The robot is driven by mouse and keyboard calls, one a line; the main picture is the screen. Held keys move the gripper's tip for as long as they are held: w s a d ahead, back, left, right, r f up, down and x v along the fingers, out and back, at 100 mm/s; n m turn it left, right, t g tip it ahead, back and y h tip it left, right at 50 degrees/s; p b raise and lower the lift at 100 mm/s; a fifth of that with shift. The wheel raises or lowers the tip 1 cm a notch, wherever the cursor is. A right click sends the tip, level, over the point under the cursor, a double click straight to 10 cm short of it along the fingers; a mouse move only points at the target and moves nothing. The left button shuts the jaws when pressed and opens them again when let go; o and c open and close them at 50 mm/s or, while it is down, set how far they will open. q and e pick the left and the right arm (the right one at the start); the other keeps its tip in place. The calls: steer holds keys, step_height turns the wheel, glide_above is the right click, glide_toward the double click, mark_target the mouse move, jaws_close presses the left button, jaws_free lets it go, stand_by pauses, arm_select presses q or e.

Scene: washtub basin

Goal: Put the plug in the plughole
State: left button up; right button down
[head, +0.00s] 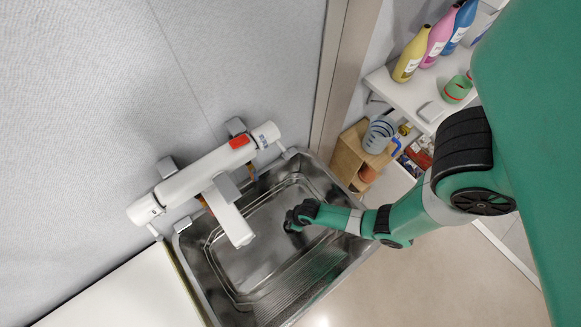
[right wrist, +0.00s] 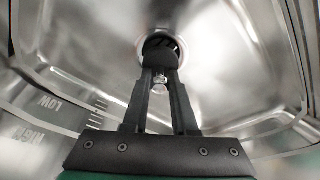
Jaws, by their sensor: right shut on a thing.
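My right gripper (head: 290,222) reaches down into the metal basin (head: 232,290) from the right. In the right wrist view its fingers (right wrist: 159,75) are shut on a dark plug (right wrist: 160,55), with a small shiny metal piece between the fingers. The plughole (right wrist: 166,37), a round opening with a pale and reddish rim, shows directly behind the plug, which covers part of it. I cannot tell whether the plug touches the rim or is held above it. In the head view the gripper hides the plughole. My left gripper is not in view.
A white tap (head: 192,178) with a spout reaches over the basin's left side. The basin walls surround the gripper. A white counter (head: 125,292) lies at lower left. Shelves at upper right hold bottles (head: 438,40) and a striped bucket (head: 379,134).

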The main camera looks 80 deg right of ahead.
steer(key=shift+f+b, duration=0.95)
steer(key=shift+f, duration=0.15)
steer(key=c, duration=0.6)
jaws_free()
steer(key=p+v, duration=0.8)
steer(key=v, duration=0.3)
steer(key=shift+r, duration=0.3)
